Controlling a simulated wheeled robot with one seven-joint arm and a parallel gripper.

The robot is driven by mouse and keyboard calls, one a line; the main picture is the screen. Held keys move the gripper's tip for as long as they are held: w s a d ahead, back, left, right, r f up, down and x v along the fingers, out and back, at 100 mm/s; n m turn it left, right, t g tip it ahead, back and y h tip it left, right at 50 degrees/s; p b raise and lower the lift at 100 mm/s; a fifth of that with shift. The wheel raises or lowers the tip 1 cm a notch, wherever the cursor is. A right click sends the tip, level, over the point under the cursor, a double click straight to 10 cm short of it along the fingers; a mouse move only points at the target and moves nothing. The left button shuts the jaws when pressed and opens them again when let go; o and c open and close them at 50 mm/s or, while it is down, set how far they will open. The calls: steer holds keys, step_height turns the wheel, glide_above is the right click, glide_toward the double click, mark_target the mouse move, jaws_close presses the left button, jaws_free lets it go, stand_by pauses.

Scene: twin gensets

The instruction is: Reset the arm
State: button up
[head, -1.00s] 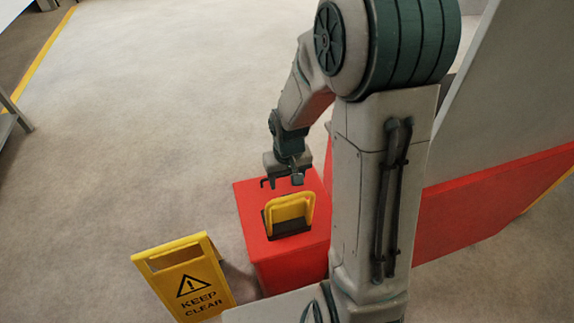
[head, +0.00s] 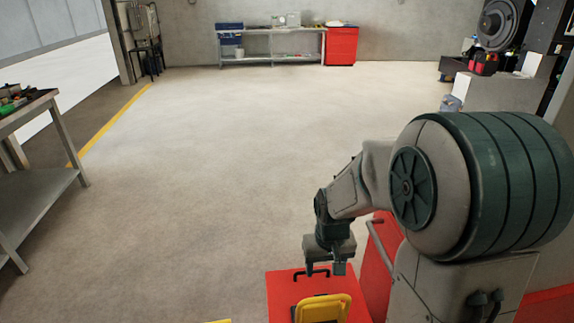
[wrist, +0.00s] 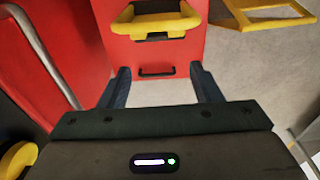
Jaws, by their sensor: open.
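My arm is bent, reaching forward and down at the lower right of the head view. My gripper (head: 325,270) hangs over the far part of a red box (head: 285,290), near the small black handle (head: 312,272) on it. A yellow loop handle (head: 323,308) stands on the same box, nearer to me. In the wrist view my gripper (wrist: 160,74) is open with nothing between its fingers. The black handle (wrist: 156,71) shows beyond the fingertips, and the yellow loop (wrist: 155,22) lies farther up.
A grey workbench (head: 40,185) is at the left. Shelving (head: 270,45) and a red cabinet (head: 340,46) stand at the back wall. Open floor (head: 220,140) fills the middle.

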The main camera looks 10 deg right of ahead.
steer(key=s+r+t, duration=0.1)
steer(key=s+r, duration=1)
steer(key=s, duration=0.2)
steer(key=shift+t, duration=0.4)
